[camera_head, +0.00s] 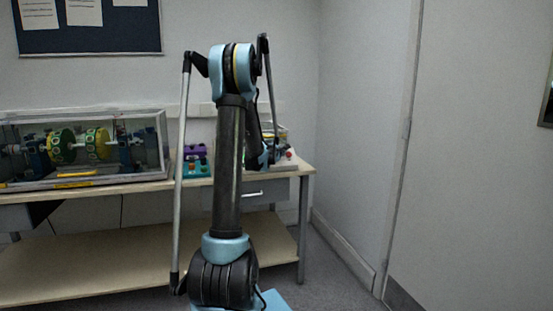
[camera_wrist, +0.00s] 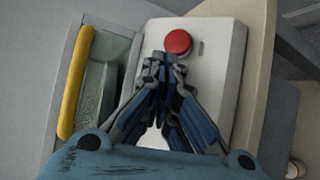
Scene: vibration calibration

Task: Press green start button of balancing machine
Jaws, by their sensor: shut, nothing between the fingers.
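In the wrist view a pale machine housing (camera_wrist: 215,70) carries a round red button (camera_wrist: 178,41). My gripper (camera_wrist: 163,66) is shut and empty. Its fingertips are over the housing, just below the red button in the picture. No green button shows in the wrist view; the fingers cover part of the panel. In the head view the machine's red button (camera_head: 289,155) shows at the right end of the bench. My arm hides much of that machine, and the gripper is mostly behind the arm. I cannot tell whether the fingertips touch the panel.
A recess with a yellow handle (camera_wrist: 76,82) lies left of the panel. The bench (camera_head: 130,187) also carries a clear-covered rotor rig (camera_head: 80,150) at the left and a teal box (camera_head: 196,170) with a purple part on or behind it. A wall stands behind; open floor lies right.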

